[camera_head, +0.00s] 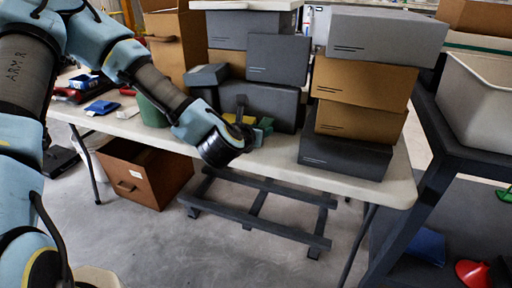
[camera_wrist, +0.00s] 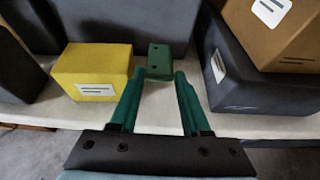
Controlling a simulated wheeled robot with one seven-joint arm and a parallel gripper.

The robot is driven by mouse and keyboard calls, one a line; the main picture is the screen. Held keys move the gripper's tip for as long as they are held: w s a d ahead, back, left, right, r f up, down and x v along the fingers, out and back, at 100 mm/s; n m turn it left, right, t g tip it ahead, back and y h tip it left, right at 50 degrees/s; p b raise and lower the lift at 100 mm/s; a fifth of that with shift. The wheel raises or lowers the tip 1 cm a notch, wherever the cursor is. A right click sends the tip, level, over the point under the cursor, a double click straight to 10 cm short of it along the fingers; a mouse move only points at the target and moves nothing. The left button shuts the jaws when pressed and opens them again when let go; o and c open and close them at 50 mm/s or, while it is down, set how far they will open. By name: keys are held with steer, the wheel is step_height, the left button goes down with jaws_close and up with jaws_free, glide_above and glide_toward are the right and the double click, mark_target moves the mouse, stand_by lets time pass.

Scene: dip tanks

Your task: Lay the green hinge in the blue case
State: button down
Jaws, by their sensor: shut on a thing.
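The green hinge (camera_wrist: 159,58) is a small dark green block with dark holes in the wrist view. It sits between the tips of my gripper (camera_wrist: 158,78), which is shut on it. In the head view, my gripper (camera_head: 250,126) is over the table, in front of the dark boxes, with a bit of green (camera_head: 265,124) at its tip. Whether the hinge touches the table is unclear. A flat blue thing (camera_head: 101,107), which may be the blue case, lies on the table's left part. Another blue thing (camera_head: 428,246) is on the lower shelf at right.
A yellow box (camera_wrist: 94,74) stands just left of the hinge. Stacked grey and brown boxes (camera_head: 362,85) stand on the table (camera_head: 392,187) at right. A green object (camera_head: 151,111) stands left of my forearm. A dark cart (camera_head: 470,150) with a pale bin (camera_head: 480,92) is at right.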

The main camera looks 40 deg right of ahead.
mark_target(259, 161)
step_height(259, 161, down, 8)
steer(key=shift+f, duration=0.2)
stand_by(0.3)
steer(key=shift+f, duration=0.2)
steer(key=shift+c, duration=1.8)
jaws_free()
steer(key=shift+r, duration=0.1)
